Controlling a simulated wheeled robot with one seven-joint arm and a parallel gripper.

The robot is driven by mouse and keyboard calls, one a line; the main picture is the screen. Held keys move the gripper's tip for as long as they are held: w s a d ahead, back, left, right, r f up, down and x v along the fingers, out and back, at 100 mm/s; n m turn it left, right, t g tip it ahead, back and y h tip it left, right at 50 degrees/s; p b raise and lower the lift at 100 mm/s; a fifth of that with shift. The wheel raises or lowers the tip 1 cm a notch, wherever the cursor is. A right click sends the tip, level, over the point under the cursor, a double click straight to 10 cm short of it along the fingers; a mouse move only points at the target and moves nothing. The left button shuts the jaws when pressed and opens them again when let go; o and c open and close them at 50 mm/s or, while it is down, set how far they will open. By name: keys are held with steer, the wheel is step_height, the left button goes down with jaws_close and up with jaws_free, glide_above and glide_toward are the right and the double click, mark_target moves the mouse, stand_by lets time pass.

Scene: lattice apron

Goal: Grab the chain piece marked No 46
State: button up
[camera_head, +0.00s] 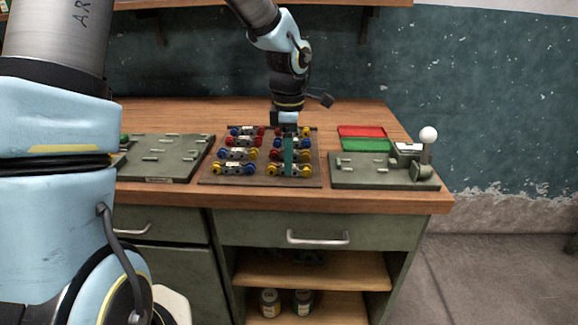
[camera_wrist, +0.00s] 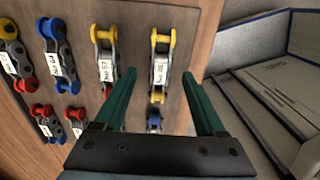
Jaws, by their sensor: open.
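Several chain pieces with red, blue and yellow ends and white labels lie in two columns on a brown board (camera_head: 260,182). In the wrist view, a yellow-ended chain piece (camera_wrist: 159,50) lies between the teal fingers of my gripper (camera_wrist: 159,78); its label is too small to read surely. A neighbouring yellow-ended piece (camera_wrist: 104,45) seems to read No 57, and a blue-ended one (camera_wrist: 53,45) is left of it. I cannot pick out the No 46 label. My gripper (camera_head: 290,160) is open over the right column, hiding part of it in the head view.
A green plate (camera_head: 165,165) lies left of the board. Red (camera_head: 362,132) and green (camera_head: 366,145) trays sit behind right. A fixture with a white-knobbed lever (camera_head: 427,145) stands at the right end of the bench. A grey box-like thing (camera_wrist: 285,90) shows at the wrist view's right.

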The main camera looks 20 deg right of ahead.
steer(key=shift+f, duration=0.95)
jaws_close()
